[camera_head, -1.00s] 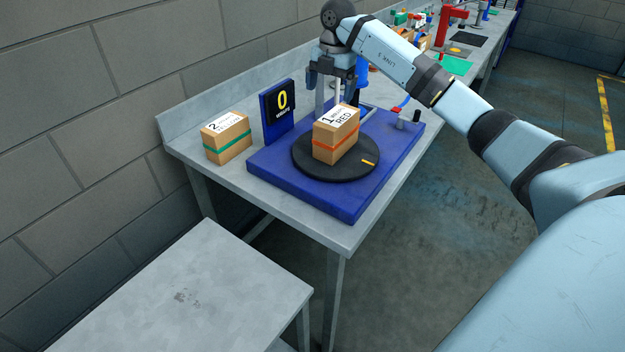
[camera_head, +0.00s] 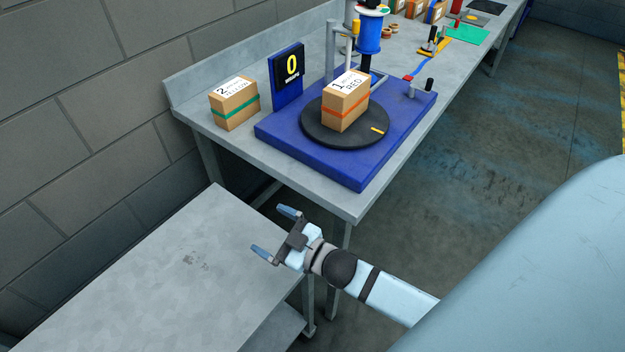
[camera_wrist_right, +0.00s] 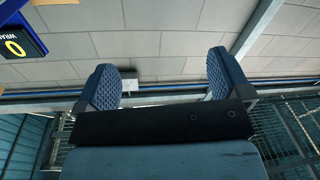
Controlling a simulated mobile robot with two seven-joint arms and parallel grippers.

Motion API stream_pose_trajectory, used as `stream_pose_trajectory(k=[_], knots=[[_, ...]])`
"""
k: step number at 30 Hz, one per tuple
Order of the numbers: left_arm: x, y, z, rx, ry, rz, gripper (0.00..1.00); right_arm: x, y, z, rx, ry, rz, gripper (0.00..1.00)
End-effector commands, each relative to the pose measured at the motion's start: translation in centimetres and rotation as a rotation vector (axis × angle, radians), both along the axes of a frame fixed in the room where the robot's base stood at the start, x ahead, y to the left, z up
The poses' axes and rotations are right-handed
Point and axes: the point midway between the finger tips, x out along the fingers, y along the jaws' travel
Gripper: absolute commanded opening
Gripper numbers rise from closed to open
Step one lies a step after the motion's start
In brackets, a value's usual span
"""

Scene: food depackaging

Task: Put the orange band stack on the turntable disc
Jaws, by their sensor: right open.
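The orange band stack (camera_head: 345,102) is a brown box with an orange band and a label reading 1 and RED. In the head view it stands upright on the black turntable disc (camera_head: 318,134), which sits on a blue base (camera_head: 350,178). My right gripper (camera_head: 277,231) is open and empty, over the near grey table's far right corner. It is well in front of the turntable and apart from the stack. The right wrist view shows its two blue pads (camera_wrist_right: 160,85) spread with nothing between them. My left gripper is not in view.
A box with a green band (camera_head: 235,104) stands left of the turntable. A display reading 0 (camera_head: 290,68) rises behind the base. The near grey table top (camera_head: 160,275) is clear.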

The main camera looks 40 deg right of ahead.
Motion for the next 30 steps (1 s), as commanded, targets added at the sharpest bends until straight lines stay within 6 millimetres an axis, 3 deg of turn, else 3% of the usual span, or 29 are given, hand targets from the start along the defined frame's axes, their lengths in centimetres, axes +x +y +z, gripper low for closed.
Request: stream_pose_trajectory(k=[1,4,6,10,20,30], knots=[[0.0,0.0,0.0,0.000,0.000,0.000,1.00,-2.4,-0.3,-3.2,0.023,0.138,-0.064,0.96],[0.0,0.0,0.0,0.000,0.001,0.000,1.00,-6.7,-0.7,-8.1,0.039,0.378,-0.143,0.96],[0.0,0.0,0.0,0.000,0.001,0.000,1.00,-9.4,-0.7,-10.6,0.045,0.507,-0.168,0.96],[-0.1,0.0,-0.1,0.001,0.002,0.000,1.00,-12.6,-0.4,-13.0,0.052,0.647,-0.181,0.96],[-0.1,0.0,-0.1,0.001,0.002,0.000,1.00,-13.4,-0.3,-13.5,0.053,0.683,-0.182,0.96],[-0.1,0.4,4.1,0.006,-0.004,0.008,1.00,-13.4,-0.7,-9.4,0.052,0.678,-0.191,0.96]])
